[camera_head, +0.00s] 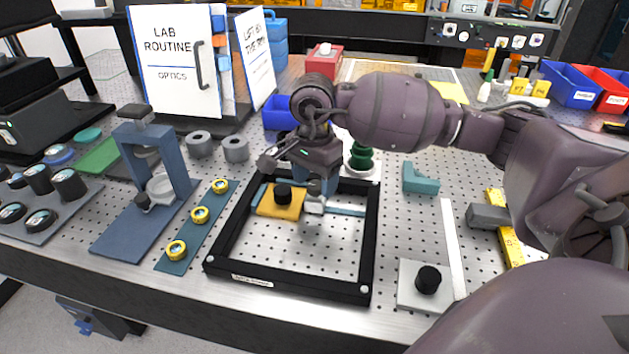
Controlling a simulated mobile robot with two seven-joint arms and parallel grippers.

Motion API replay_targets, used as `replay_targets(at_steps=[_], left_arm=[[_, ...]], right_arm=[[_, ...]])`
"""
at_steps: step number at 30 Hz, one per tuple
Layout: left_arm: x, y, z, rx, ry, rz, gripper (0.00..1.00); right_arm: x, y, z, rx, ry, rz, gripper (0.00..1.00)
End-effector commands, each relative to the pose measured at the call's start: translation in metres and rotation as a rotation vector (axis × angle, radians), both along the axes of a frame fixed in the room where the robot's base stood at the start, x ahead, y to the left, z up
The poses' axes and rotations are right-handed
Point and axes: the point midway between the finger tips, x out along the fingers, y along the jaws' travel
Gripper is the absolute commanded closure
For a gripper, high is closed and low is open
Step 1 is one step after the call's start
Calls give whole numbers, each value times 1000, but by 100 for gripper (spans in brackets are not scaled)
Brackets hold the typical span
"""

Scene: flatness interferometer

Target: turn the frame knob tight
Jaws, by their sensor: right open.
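A black rectangular frame (290,284) lies on the perforated metal table in the middle of the view. Inside its back part is a yellow block (281,209) with a black knob (283,192) on top. My right gripper (316,202) points down inside the frame, just right of the yellow block and its knob. It is open; its fingertips are small and partly hidden by the wrist, and I cannot tell whether they touch anything. A blue bar (347,209) runs along the frame's back part, partly covered by the gripper. My left gripper is not in view.
A blue stand (128,226) and a teal strip with yellow rings (199,214) stand left of the frame. A white plate with a black knob (428,279) lies to the right. Binders (177,65) stand behind. My right arm covers the back right.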

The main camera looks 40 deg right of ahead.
Motion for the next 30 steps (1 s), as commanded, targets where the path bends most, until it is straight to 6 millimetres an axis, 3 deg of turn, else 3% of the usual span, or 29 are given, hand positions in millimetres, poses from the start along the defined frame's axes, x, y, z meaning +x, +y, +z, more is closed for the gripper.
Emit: replay_targets(at_steps=[12, 22, 30], left_arm=[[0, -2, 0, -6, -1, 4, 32], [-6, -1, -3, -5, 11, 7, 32], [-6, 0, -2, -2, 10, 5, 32]], right_arm=[[0, 0, -7, 0, -1, 0, 39], [0, 0, -7, 0, -1, 0, 88], [0, 0, -6, 0, -2, -30, 88]])
